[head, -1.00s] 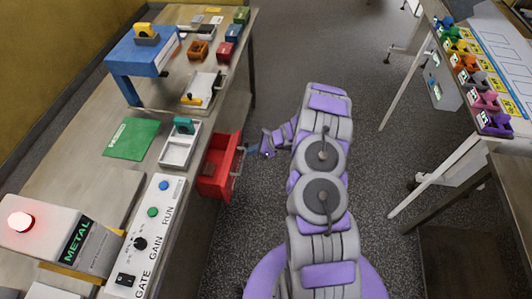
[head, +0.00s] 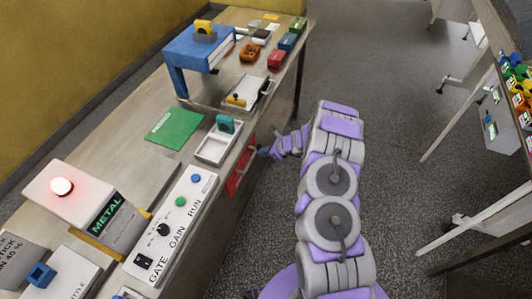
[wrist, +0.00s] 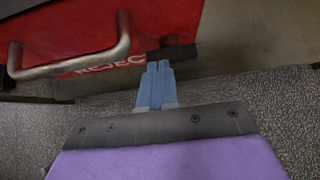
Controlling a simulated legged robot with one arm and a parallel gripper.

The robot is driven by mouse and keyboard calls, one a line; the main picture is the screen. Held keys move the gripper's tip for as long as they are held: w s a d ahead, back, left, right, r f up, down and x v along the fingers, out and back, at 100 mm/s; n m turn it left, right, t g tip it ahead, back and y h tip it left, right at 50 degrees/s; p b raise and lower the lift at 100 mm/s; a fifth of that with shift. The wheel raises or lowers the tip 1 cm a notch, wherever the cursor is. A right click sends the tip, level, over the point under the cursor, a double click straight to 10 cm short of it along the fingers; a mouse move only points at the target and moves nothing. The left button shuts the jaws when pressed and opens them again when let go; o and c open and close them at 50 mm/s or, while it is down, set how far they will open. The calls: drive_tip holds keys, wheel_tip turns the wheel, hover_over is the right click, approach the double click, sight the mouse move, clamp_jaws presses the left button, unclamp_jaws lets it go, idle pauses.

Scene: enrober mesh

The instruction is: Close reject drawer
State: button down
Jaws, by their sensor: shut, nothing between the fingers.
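The red reject drawer (head: 241,172) is in the side of the bench. In the head view only its red front shows, close against the bench side, and its inside is not visible. I cannot tell whether a small gap is left. In the wrist view the drawer front (wrist: 170,20) fills the upper left, with a metal bar handle (wrist: 75,62) and part of the word REJECT. My gripper (head: 264,152) is shut and empty beside the drawer front. Its blue fingertips (wrist: 157,72) point at the front's lower edge, right of the handle; contact is unclear.
The bench top holds a white tray (head: 205,155), a green mat (head: 174,128), a control box (head: 165,235), a metal detector with a lit lamp (head: 62,186) and a blue stand (head: 185,58). Another table stands at the right. The floor (head: 400,100) between is clear.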

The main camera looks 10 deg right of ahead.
drive_tip(key=shift+a, duration=0.2)
drive_tip(key=f+p+v, duration=0.1)
drive_tip(key=v, duration=0.5)
drive_tip(key=s+d+f+p+v, duration=0.1)
drive_tip(key=v, duration=0.6)
drive_tip(key=shift+d+p, duration=0.3)
